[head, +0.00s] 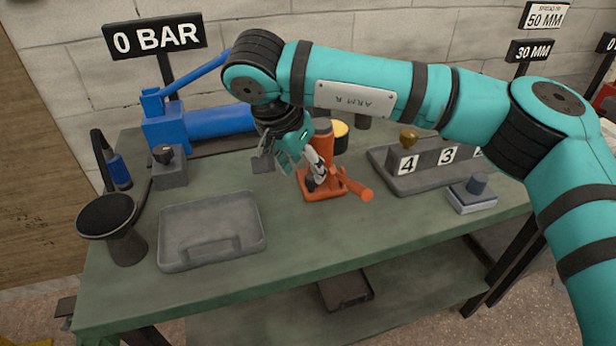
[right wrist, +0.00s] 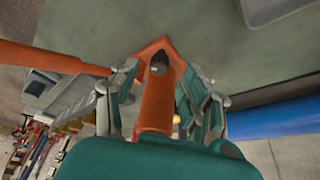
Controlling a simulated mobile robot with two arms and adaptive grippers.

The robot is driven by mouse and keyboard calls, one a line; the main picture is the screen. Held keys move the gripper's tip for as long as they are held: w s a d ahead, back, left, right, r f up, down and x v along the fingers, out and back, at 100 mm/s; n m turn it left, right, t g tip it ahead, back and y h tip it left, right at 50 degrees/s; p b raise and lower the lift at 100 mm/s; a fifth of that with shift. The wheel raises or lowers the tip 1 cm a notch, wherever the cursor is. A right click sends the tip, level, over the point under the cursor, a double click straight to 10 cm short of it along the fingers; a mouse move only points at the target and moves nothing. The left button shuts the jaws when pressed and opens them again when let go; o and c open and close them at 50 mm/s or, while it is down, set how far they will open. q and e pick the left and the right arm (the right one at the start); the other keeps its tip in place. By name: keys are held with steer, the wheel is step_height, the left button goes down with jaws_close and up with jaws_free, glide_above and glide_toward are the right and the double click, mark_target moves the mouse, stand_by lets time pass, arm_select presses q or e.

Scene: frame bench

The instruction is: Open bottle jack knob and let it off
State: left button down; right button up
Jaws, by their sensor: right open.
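The orange bottle jack (head: 325,146) stands on the green bench, its base (head: 330,190) flat on the top. A short orange handle socket (head: 361,191) sticks out at its front right. In the right wrist view the jack body (right wrist: 157,103) runs between my fingers, and a small dark knob (right wrist: 158,63) shows near its base. My right gripper (head: 298,173) is open at the jack's front left, pointing down; in its wrist view the fingers (right wrist: 158,88) lie on either side of the jack. I cannot tell whether they touch it. My left gripper is not in view.
A grey tray (head: 211,254) and a dark funnel-like stand (head: 122,228) are at the left. A blue cylinder (head: 215,122) lies behind. A numbered grey rack (head: 400,184) and a small scale-like block (head: 472,199) are at the right.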

mark_target(309, 179)
steer(key=shift+x, duration=1.9)
jaws_close()
